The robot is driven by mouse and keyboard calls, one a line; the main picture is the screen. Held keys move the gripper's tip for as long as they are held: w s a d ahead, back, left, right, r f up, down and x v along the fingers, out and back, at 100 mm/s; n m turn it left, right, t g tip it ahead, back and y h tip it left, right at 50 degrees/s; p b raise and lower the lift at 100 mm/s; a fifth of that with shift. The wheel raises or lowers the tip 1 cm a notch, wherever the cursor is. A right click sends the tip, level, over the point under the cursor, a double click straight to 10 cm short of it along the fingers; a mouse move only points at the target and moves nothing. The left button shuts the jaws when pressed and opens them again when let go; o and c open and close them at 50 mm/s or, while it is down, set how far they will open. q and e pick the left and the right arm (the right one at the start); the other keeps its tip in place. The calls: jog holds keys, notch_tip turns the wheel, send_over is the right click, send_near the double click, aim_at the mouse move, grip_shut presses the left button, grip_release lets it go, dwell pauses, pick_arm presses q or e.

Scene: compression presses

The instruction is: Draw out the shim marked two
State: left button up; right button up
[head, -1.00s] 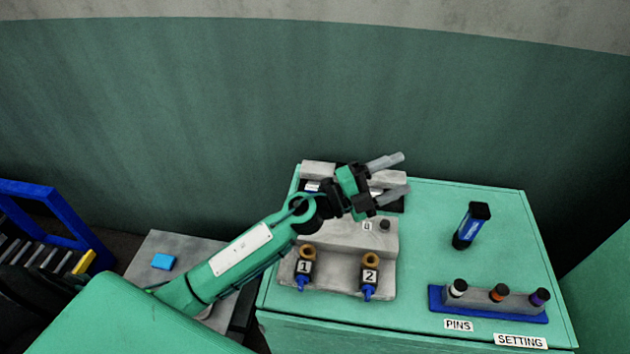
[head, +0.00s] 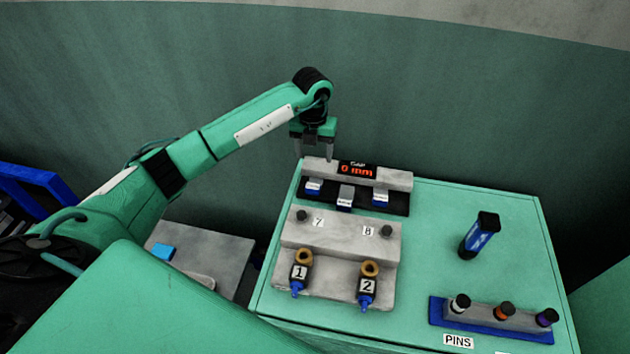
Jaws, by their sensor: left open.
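The shim marked 2 (head: 367,287) sits at the right front of the grey press block (head: 333,290), with a brass ring above its label and a blue tip below. The shim marked 1 (head: 299,272) sits to its left in the same way. My left gripper (head: 315,158) is open and empty, pointing down above the back left of the press, near the display and well away from the shim marked 2. My right gripper is not in view.
A display (head: 357,169) reads 0 mm above several blue-and-white blocks. Labels 7 and 8 sit by dark knobs. A blue-black cylinder (head: 480,235) and a pin rack (head: 480,318) stand right on the green bench (head: 430,260). A blue block (head: 163,252) lies on the left table.

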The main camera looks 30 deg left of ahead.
aim_at(313, 187)
pick_arm(q)
notch_tip(313, 187, down, 12)
jog(key=p, duration=0.4)
jog(key=shift+a+r, duration=0.1)
jog(key=shift+a, duration=0.05)
jog(key=shift+f, duration=0.9)
